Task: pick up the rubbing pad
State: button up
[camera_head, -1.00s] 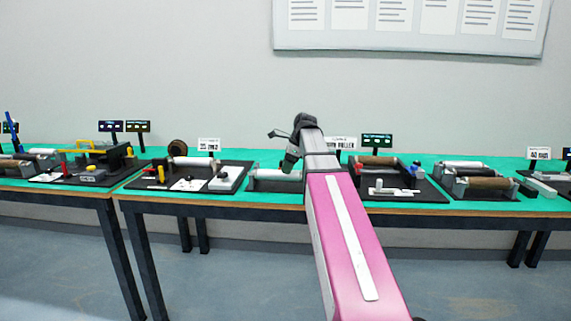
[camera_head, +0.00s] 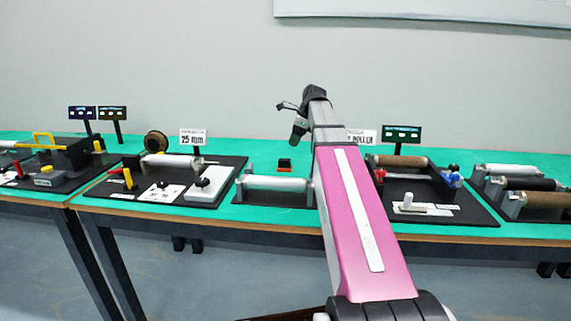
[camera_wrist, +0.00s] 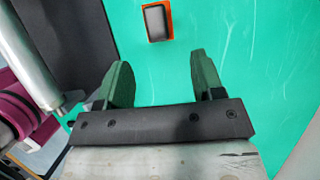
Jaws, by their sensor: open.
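The rubbing pad looks to be the small orange block with a dark top (camera_head: 284,165), lying on the green bench top behind a white roller (camera_head: 275,183). In the wrist view the orange and dark block (camera_wrist: 156,21) lies at the top, beyond my fingertips. My gripper (camera_wrist: 160,68) is open, with two green fingers apart and only green surface between them. The block is apart from both fingers. In the head view my arm's end (camera_head: 299,128) hangs above the bench, just right of the block; its fingers cannot be made out there.
A metal roller (camera_wrist: 32,60) and a dark board stand at the left of the wrist view. Boards with rollers (camera_head: 398,162) flank the block, and a white sign (camera_head: 193,139) and dark display (camera_head: 402,139) stand behind. Green surface around the block is clear.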

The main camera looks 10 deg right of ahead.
aim_at(285, 159)
jog(key=x, duration=1)
jog(key=shift+s+a+f, duration=0.15)
jog(key=shift+s+f, duration=0.05)
jog(key=shift+f, duration=0.05)
jog(key=c, duration=0.7)
